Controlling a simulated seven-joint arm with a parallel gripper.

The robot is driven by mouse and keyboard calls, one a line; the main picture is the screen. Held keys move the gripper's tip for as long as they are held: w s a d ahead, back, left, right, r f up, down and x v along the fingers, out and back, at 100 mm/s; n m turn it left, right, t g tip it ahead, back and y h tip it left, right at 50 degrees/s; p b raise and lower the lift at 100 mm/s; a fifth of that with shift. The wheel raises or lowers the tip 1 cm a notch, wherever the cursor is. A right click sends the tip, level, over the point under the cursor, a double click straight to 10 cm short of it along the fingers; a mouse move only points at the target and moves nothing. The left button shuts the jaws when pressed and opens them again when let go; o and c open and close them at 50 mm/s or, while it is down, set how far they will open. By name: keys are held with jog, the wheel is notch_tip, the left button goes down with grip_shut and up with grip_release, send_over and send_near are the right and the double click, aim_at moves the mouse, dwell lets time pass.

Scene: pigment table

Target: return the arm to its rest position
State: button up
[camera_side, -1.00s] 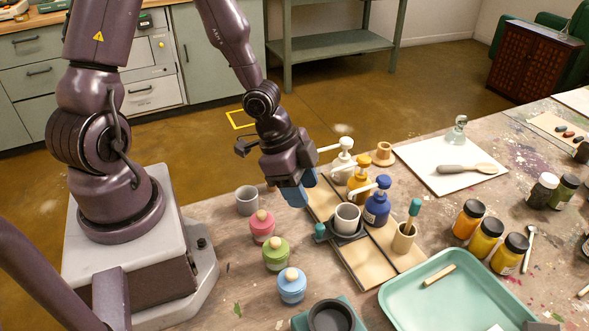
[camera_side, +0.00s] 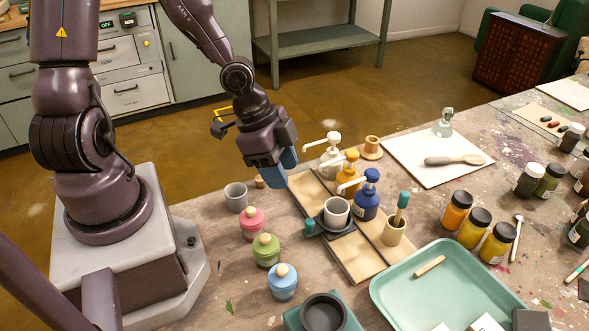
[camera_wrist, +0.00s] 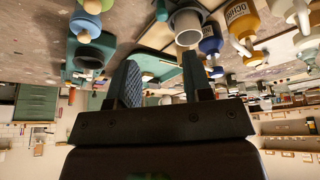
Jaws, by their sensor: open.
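My gripper (camera_side: 277,174) hangs in the air above the far edge of the table, behind the tan board (camera_side: 357,257). Its blue-padded fingers point down. The white pump bottle (camera_side: 331,160) stands to its right and the grey cup (camera_side: 236,197) below it to the left in the side view. In the wrist view my gripper (camera_wrist: 162,78) has its two fingers spread apart, with nothing between them. The light cup (camera_side: 336,212) stands in a dark holder on the board, clear of the fingers.
Yellow (camera_side: 348,175) and blue (camera_side: 367,196) pump bottles stand by the board. Pink (camera_side: 252,224), green (camera_side: 266,250) and blue (camera_side: 282,282) jars line the near side. A green tray (camera_side: 440,290) lies at front right. The air above the floor behind is free.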

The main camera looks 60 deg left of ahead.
jog(key=s+a+r+n+g+y, duration=0.3)
jog(key=s+a+r+n+y, duration=0.25)
jog(key=a+n, duration=0.25)
jog(key=s+d+r+t+h, duration=0.1)
jog(key=d+r+t, duration=0.1)
jog(key=r, duration=0.5)
jog(key=s+d+r+t+h, duration=0.1)
jog(key=d+r+t, duration=0.2)
jog(key=r, duration=0.4)
jog(key=shift+s+d+r+n+t, duration=0.2)
jog(key=shift+d+r+n+t, duration=0.15)
jog(key=shift+d, duration=0.3)
